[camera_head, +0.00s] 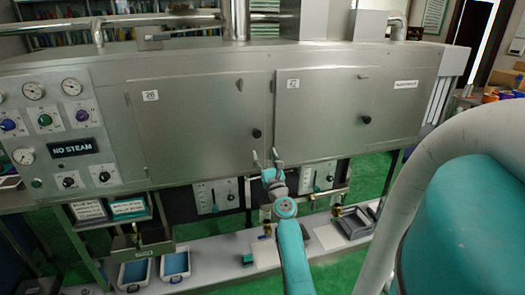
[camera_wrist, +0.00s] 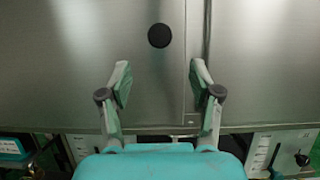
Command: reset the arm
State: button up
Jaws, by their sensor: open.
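My gripper (camera_head: 265,160) is open and empty in front of the steel machine (camera_head: 180,62), near the lower edge where its two large doors meet. In the wrist view my gripper (camera_wrist: 158,88) has its two fingers spread, with bare steel door behind them. The left door (camera_head: 190,115) and the right door (camera_head: 322,130) both look shut. The left door's black knob (camera_head: 257,134) is just up and left of my fingertips; the knob (camera_wrist: 159,36) also shows in the wrist view, above the fingers. Whether the fingers touch the door cannot be told.
A panel with gauges and knobs (camera_head: 62,118) is at the left. Below the doors are small control plates (camera_head: 214,196) and a white lower shelf (camera_head: 215,262) with blue-filled trays (camera_head: 175,265) and a dark grey device (camera_head: 355,222). Green floor (camera_head: 370,172) shows behind.

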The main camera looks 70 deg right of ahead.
jog(key=shift+a+f, duration=0.1)
dwell(0.6)
jog(key=a+f+n+y, duration=0.3)
jog(key=a+f+n, duration=0.35)
jog(key=a, duration=0.55)
jog(key=a+f+n+t+y, duration=0.1)
jog(key=a+f+n+y, duration=0.1)
jog(key=a+f+n, duration=0.75)
jog(key=a+f+n+y, duration=0.3)
jog(key=a+f, duration=0.1)
jog(key=a, duration=1.1)
jog(key=s+a+f+n+y, duration=0.2)
jog(key=s+a+n, duration=0.4)
jog(key=a, duration=0.3)
jog(key=s+a+r+n+y, duration=0.3)
jog(key=s+a+n+y, duration=0.1)
jog(key=s+a+n, duration=0.4)
jog(key=s+a+r+n+y, duration=0.3)
jog(key=s+a+n, duration=0.4)
jog(key=s+n, duration=0.4)
jog(key=shift+a+r+n+y, duration=0.4)
jog(key=shift+r+n, duration=0.2)
jog(key=shift+n, duration=0.6)
